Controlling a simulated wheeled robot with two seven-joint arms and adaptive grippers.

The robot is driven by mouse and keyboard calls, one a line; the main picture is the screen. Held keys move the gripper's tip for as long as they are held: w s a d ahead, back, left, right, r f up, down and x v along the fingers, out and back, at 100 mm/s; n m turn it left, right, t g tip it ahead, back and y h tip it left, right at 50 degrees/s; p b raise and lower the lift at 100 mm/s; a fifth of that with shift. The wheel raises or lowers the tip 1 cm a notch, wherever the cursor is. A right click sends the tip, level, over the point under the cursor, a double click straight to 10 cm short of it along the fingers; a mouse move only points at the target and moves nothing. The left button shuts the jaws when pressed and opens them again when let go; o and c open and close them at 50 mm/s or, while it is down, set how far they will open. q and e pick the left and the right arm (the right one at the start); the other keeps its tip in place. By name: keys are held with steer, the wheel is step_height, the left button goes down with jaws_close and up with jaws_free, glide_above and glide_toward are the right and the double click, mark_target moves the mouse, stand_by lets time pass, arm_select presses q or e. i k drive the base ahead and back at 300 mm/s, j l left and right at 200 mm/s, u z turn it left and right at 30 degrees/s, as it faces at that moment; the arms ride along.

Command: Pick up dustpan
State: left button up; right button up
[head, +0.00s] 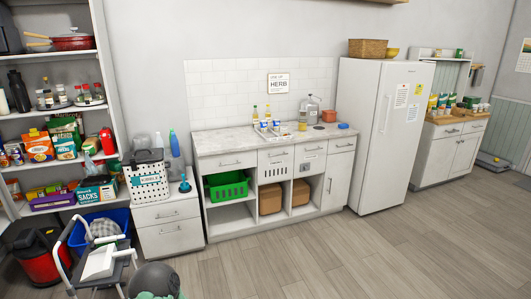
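A white, scoop-shaped thing (100,262) that looks like the dustpan lies at the lower left. It rests tilted on a grey step stool (65,262), and a pale bar that may be its handle shows at its upper edge. I cannot tell the handle clearly from the stool frame at this size. Neither of my grippers is in view.
A red-and-black vacuum-like machine (38,258) and a blue bin (98,228) stand close to the stool. A dark rounded object (154,280) is to its right. Filled shelves (48,114) and a drawer unit (170,238) stand behind. The wooden floor (340,255) is clear to the right.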

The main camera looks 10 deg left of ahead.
mark_target(101, 263)
steer(key=i+u, duration=0.25)
steer(key=i, duration=0.2)
steer(key=i+l+u, duration=0.2)
steer(key=i, duration=0.25)
steer(key=i+u, duration=0.25)
steer(key=i, duration=0.15)
steer(key=i+l+u, duration=0.25)
steer(key=i, duration=0.2)
steer(key=i+u, duration=0.25)
steer(key=u, duration=0.2)
steer(key=i+l+u, duration=0.2)
steer(key=u, duration=0.25)
steer(key=i+l+u, duration=0.2)
steer(key=u, duration=0.25)
steer(key=i+l+u, duration=0.1)
steer(key=l+u, duration=0.3)
steer(key=i+l+u, duration=0.15)
steer(key=u, duration=0.3)
steer(key=i+l+u, duration=0.5)
steer(key=u, duration=0.25)
steer(key=i+l+u, duration=0.15)
steer(key=l+u, duration=0.2)
steer(key=i+l+u, duration=0.1)
steer(key=l+u, duration=0.25)
steer(key=l, duration=0.15)
